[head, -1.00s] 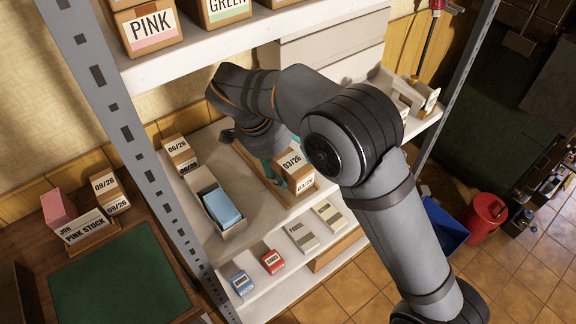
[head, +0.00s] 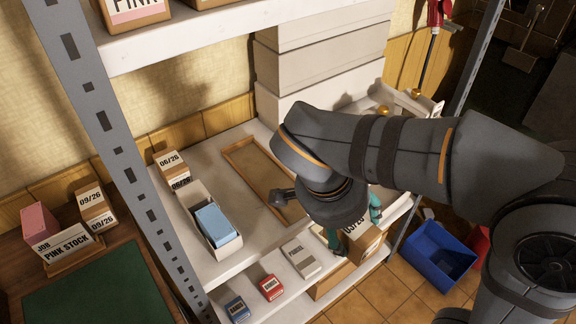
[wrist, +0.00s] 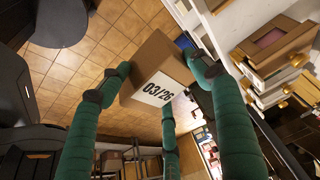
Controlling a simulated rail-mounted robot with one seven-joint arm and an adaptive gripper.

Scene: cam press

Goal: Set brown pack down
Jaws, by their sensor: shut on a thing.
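The brown pack (head: 366,246), a small carton labelled 03/26, is held by my gripper (head: 354,225) beyond the front of the shelf. In the head view my arm and fingers hide much of it. In the wrist view the pack (wrist: 152,58) sits between my green fingers, tilted, with its label facing the camera and tiled floor behind it. My gripper is shut on it.
A shallow wooden tray (head: 230,153) on the shelf looks empty where visible. Left of it are a box of blue cards (head: 193,208) and packs labelled 06/26 (head: 170,160). Small cartons (head: 301,259) line the lower shelf. A blue bin (head: 437,258) stands on the floor.

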